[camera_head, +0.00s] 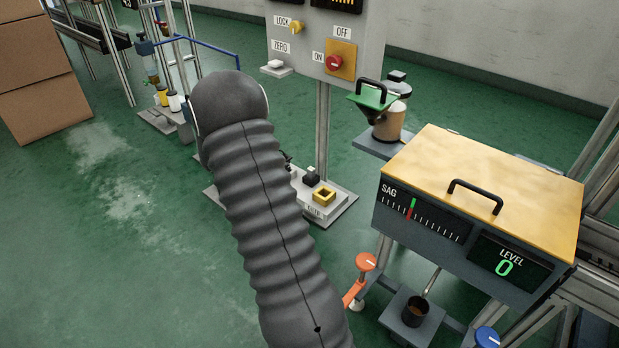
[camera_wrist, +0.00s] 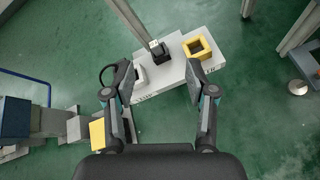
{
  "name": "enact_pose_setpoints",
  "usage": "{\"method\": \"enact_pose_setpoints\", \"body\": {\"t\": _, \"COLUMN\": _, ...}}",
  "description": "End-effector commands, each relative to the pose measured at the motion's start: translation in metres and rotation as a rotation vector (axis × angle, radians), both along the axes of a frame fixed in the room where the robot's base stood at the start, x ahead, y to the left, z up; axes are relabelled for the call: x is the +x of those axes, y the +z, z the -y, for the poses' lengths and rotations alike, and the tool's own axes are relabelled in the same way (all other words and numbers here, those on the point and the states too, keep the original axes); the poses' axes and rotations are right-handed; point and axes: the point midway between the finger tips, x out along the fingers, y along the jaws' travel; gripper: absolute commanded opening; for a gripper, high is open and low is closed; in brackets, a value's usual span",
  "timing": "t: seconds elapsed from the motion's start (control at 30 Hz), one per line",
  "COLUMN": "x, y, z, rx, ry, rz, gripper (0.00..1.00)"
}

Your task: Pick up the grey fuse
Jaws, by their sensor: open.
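My gripper (camera_wrist: 160,80) is open in the wrist view, its two fingers apart and nothing held between them. Beyond the fingertips, a low white platform (camera_wrist: 172,74) carries a dark block with a pale top (camera_wrist: 160,52) and a square yellow ring (camera_wrist: 197,46). A light grey piece (camera_wrist: 140,77) shows close beside the left finger, partly hidden by it. I cannot tell for sure which piece is the grey fuse. In the head view my dark ribbed arm covers the gripper and part of the platform; the dark block (camera_head: 311,176) and yellow ring (camera_head: 323,195) show to its right.
A control panel (camera_head: 313,75) stands on a post (camera_head: 322,130) behind the platform. A gauge box with a yellow lid (camera_head: 500,165) stands at right, a small cup (camera_head: 415,310) below it. Cardboard boxes (camera_head: 40,75) are at far left. Green floor is open at left.

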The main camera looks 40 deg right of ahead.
Motion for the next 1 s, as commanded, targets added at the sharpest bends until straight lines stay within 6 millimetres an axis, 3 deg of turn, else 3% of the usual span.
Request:
{"method": "enact_pose_setpoints", "body": {"t": 0.03, "x": 0.007, "y": -0.026, "z": 0.012, "rx": -0.023, "ry": 0.031, "rz": -0.055, "gripper": 0.56}}
{"method": "enact_pose_setpoints", "body": {"t": 0.1, "x": 0.016, "y": -0.053, "z": 0.026, "rx": -0.058, "ry": 0.079, "rz": -0.122, "gripper": 0.56}}
{"method": "enact_pose_setpoints", "body": {"t": 0.2, "x": 0.027, "y": -0.087, "z": 0.042, "rx": -0.1, "ry": 0.141, "rz": -0.204, "gripper": 0.56}}
{"method": "enact_pose_setpoints", "body": {"t": 0.37, "x": 0.036, "y": -0.125, "z": 0.059, "rx": -0.145, "ry": 0.211, "rz": -0.294, "gripper": 0.56}}
{"method": "enact_pose_setpoints", "body": {"t": 0.57, "x": 0.04, "y": -0.144, "z": 0.07, "rx": -0.165, "ry": 0.244, "rz": -0.332, "gripper": 0.56}}
{"method": "enact_pose_setpoints", "body": {"t": 1.0, "x": 0.045, "y": -0.168, "z": 0.135, "rx": -0.164, "ry": 0.243, "rz": -0.332, "gripper": 0.56}}
